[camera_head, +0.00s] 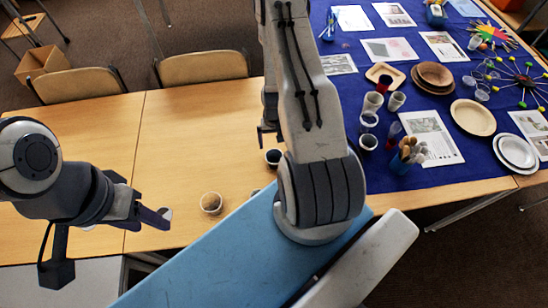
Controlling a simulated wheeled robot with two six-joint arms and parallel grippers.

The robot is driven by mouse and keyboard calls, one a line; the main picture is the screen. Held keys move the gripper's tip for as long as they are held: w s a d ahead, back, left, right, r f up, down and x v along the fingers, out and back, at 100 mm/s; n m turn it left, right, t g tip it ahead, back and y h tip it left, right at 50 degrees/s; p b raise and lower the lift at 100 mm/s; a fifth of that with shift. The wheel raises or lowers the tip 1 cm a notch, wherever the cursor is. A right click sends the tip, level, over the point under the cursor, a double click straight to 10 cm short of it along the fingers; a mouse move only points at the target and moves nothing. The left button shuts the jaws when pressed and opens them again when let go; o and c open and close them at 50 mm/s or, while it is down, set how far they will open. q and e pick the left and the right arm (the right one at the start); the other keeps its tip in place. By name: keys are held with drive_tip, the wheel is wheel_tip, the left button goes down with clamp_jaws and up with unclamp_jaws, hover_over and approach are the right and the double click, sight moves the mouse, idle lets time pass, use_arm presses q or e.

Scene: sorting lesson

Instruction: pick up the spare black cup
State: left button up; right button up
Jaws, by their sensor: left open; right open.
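A small black cup (273,158) with a pale rim stands on the wooden table, partly hidden by my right arm. My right gripper (268,132) is open just behind this cup in the picture, mostly hidden by its own arm; I cannot tell whether it touches the cup. A tan cup (211,203) stands nearer the front of the table. My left gripper (160,216) is open and empty, to the left of the tan cup. Another dark cup (367,143) stands on the blue cloth to the right of my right arm.
Several more cups (372,103), a brush holder (405,160), bowls (433,78), plates (473,118) and papers cover the blue cloth (392,183). Two chairs (203,67) stand behind the wooden table (190,125), whose left and middle parts are mostly clear.

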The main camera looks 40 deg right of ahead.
wheel_tip(320, 180, down, 10)
drive_tip(key=b, duration=0.9)
drive_tip(key=shift+r, duration=0.1)
drive_tip(key=shift+s, duration=0.1)
drive_tip(key=c, duration=1.2)
